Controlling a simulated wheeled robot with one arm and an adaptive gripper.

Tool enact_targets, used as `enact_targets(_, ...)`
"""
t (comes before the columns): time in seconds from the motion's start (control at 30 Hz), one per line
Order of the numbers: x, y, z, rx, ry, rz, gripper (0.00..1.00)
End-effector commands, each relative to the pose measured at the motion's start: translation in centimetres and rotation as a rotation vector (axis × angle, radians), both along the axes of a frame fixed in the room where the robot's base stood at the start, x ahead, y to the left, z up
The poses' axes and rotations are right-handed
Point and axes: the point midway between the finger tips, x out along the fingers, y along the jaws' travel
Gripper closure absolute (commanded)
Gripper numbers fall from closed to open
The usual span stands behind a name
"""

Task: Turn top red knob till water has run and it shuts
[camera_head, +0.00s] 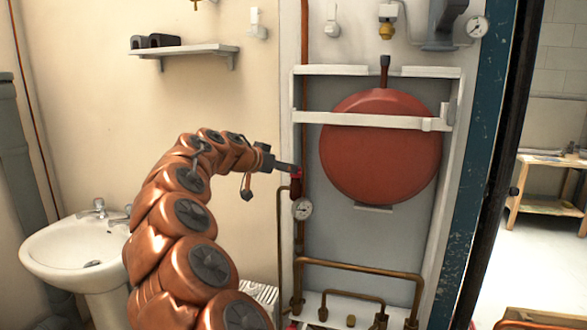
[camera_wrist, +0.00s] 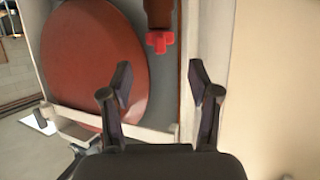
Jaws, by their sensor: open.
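The top red knob (camera_head: 296,173) sits on the vertical copper pipe, just above a round gauge. In the wrist view the red knob (camera_wrist: 160,41) shows beyond my fingertips, a little above the gap between them. My gripper (camera_head: 288,169) reaches in from the left and its tip is close to the knob in the head view. In the wrist view my gripper (camera_wrist: 162,82) has its two dark fingers spread apart with nothing between them. The knob appears apart from both fingers. No running water shows.
A large red round tank (camera_head: 380,150) stands right of the knob behind a white frame bar (camera_head: 360,119). A gauge (camera_head: 302,209) and brass pipes (camera_head: 360,268) lie below. A white sink (camera_head: 80,252) is at the left, under a wall shelf (camera_head: 185,50).

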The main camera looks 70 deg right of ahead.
Motion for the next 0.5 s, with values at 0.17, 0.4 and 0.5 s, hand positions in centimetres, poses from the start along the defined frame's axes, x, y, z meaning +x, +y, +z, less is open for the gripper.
enact_targets(0.17, -0.8, -2.5, -0.8, 0.0, 0.0, 0.0, 0.39)
enact_targets(0.4, -1.2, -4.5, -1.8, 0.0, 0.0, 0.001, 0.39)
enact_targets(0.5, -1.4, -4.8, -2.0, 0.001, -0.001, 0.001, 0.39)
